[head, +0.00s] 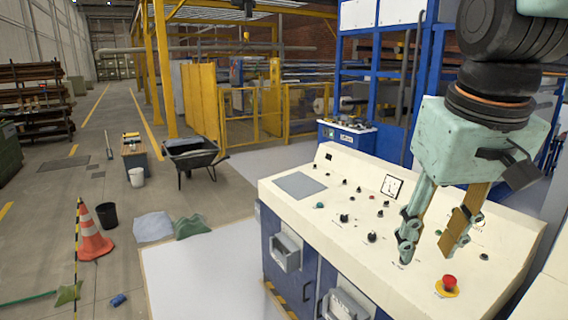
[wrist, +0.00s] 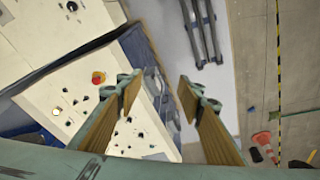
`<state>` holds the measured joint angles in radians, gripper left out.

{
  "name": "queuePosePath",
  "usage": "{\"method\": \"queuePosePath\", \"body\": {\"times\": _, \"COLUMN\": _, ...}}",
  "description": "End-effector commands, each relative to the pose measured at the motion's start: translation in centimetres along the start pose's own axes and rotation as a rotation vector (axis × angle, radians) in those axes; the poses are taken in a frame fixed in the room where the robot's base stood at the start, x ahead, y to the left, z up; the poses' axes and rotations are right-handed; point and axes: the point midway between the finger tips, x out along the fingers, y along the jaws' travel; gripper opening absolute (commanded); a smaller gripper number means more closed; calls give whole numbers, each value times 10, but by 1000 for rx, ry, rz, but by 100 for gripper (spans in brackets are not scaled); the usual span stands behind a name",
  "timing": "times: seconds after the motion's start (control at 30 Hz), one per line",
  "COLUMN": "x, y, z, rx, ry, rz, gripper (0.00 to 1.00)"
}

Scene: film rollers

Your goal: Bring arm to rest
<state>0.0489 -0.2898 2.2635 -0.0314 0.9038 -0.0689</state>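My gripper (head: 432,240) hangs from my arm at the right of the head view, over the cream control panel (head: 330,215). Its two fingers with tan pads point down and stand apart, with nothing between them. In the wrist view my gripper (wrist: 158,88) also shows open and empty, with the panel (wrist: 40,45) to its left and below. The red emergency button (head: 449,282) on its yellow base is on the panel, below and to the right of the fingertips. It also shows in the wrist view (wrist: 98,77).
The panel carries several knobs and a gauge (head: 391,187). A blue frame (head: 430,90) stands behind it. A wheelbarrow (head: 192,155), an orange cone (head: 93,238) and a black bucket (head: 107,215) stand on the floor at left. The pale floor sheet (head: 200,275) is mostly bare.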

Motion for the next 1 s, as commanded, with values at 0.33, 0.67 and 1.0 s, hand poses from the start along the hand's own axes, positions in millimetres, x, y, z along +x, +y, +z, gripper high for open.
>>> {"method": "queuePosePath", "body": {"times": 0.33, "x": -2, "y": -15, "z": 61, "rx": 15, "ry": 32, "rz": -12, "gripper": 35}}
{"method": "queuePosePath", "body": {"times": 0.67, "x": 2, "y": -26, "z": 117, "rx": 30, "ry": 60, "rz": -24, "gripper": 35}}
{"method": "queuePosePath", "body": {"times": 1.0, "x": 10, "y": -34, "z": 155, "rx": 40, "ry": 79, "rz": -33, "gripper": 35}}
